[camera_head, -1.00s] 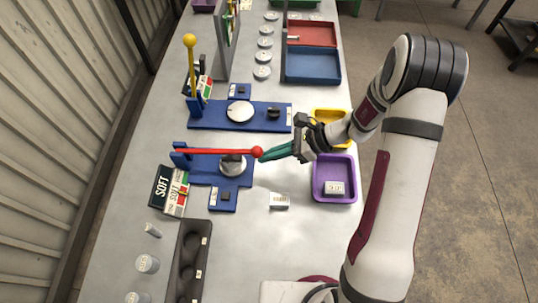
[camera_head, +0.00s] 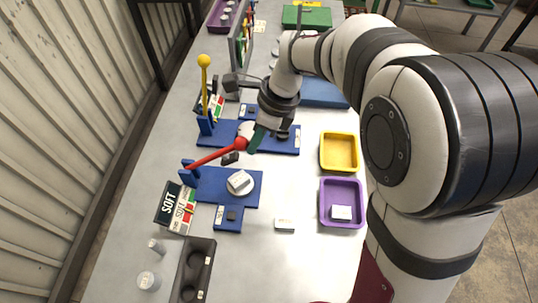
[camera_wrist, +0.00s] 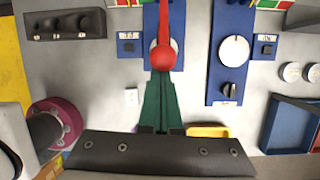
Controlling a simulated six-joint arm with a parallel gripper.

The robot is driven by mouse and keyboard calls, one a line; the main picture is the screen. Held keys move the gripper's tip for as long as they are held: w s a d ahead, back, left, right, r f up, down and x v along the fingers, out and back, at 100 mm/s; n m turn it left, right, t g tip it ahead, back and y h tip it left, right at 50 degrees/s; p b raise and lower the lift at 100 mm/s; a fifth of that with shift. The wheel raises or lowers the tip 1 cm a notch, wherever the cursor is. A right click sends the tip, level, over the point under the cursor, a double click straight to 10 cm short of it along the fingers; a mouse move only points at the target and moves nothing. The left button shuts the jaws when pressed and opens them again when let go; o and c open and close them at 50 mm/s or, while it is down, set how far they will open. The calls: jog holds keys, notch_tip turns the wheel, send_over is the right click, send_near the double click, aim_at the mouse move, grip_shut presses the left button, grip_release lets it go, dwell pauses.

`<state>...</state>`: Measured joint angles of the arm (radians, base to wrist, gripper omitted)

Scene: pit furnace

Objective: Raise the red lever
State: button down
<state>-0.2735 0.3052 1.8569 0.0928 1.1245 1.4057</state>
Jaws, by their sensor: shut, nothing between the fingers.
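The red lever (camera_head: 218,155) slants up from its hinge on the near blue base (camera_head: 215,186) to a red ball at its free end. The ball is clear above the base and short of upright. My gripper (camera_head: 251,143) has green fingers, shut and empty, with their tips against or just beside the ball. In the wrist view the red ball (camera_wrist: 163,57) sits at the tips of my closed gripper (camera_wrist: 160,78), partly over them. Whether they truly touch is hard to tell.
A "SOFT" sign (camera_head: 170,206) stands beside the near base. Yellow (camera_head: 339,167) and purple (camera_head: 326,203) trays lie to the right. A dark holder (camera_head: 196,270) is nearer.

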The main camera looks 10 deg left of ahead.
jog(key=a+r+h, duration=0.1)
jog(key=a+r, duration=0.1)
jog(key=a+r+h, duration=0.2)
jog(key=a+r, duration=0.1)
jog(key=shift+a, duration=0.25)
jog(key=a+r, duration=0.3)
jog(key=a, duration=0.5)
jog(key=shift+r, duration=0.15)
jog(key=d, duration=0.5)
jog(key=a+r, duration=0.3)
jog(key=r, duration=0.6)
jog(key=shift+h, duration=0.3)
jog(key=shift+a, duration=0.1)
